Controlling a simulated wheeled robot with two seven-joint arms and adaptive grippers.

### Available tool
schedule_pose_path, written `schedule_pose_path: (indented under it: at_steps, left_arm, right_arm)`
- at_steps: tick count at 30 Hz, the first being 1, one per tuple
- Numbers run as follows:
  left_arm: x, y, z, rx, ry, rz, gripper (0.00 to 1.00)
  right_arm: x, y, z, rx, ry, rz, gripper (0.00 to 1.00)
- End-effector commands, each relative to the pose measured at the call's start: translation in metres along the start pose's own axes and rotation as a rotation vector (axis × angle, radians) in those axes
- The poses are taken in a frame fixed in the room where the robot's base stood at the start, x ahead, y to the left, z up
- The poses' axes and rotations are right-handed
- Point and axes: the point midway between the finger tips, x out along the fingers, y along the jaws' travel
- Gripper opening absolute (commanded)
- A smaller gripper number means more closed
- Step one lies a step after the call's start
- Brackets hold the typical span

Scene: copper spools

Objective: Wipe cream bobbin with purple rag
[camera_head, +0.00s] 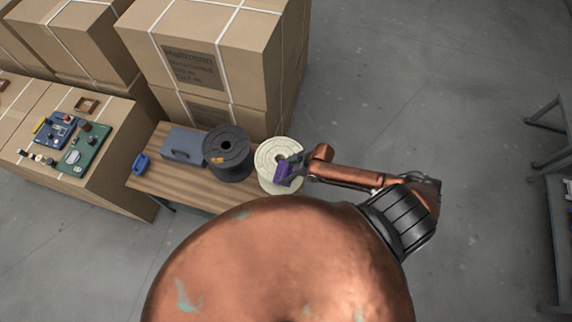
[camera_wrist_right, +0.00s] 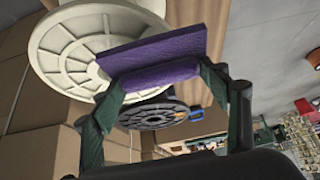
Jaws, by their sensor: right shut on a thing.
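The cream bobbin (camera_head: 268,152) stands at the right end of the wooden table in the head view. It fills the upper left of the right wrist view (camera_wrist_right: 62,62). My right gripper (camera_head: 290,170) is shut on the purple rag (camera_head: 283,173), which is at the bobbin's right side. In the right wrist view the rag (camera_wrist_right: 160,50) is between the green fingers of the gripper (camera_wrist_right: 160,78) and overlaps the bobbin's flange. I cannot tell whether the rag touches it. My left gripper is not in view.
A dark spool (camera_head: 228,146) stands left of the cream bobbin. A grey-blue box (camera_head: 183,146) and a small blue object (camera_head: 140,163) are farther left on the wooden table (camera_head: 170,187). Strapped cartons (camera_head: 215,45) rise behind.

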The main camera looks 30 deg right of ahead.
Motion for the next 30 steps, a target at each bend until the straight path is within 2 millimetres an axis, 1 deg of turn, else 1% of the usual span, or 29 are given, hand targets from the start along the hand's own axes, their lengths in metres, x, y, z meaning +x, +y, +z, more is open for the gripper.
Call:
schedule_pose_path:
  at_steps: [1,12,15,30]
  left_arm:
    - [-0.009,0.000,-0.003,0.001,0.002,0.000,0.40]
    - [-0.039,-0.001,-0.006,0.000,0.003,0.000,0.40]
    - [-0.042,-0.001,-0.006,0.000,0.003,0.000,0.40]
    - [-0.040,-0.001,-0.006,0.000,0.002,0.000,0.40]
  right_arm:
    - [-0.008,0.000,-0.005,0.000,0.000,0.000,0.49]
    - [-0.034,0.000,-0.021,0.001,0.001,0.001,0.49]
    - [-0.036,0.000,-0.023,0.001,0.001,0.001,0.49]
    - [-0.035,0.000,-0.022,0.001,0.000,0.001,0.49]
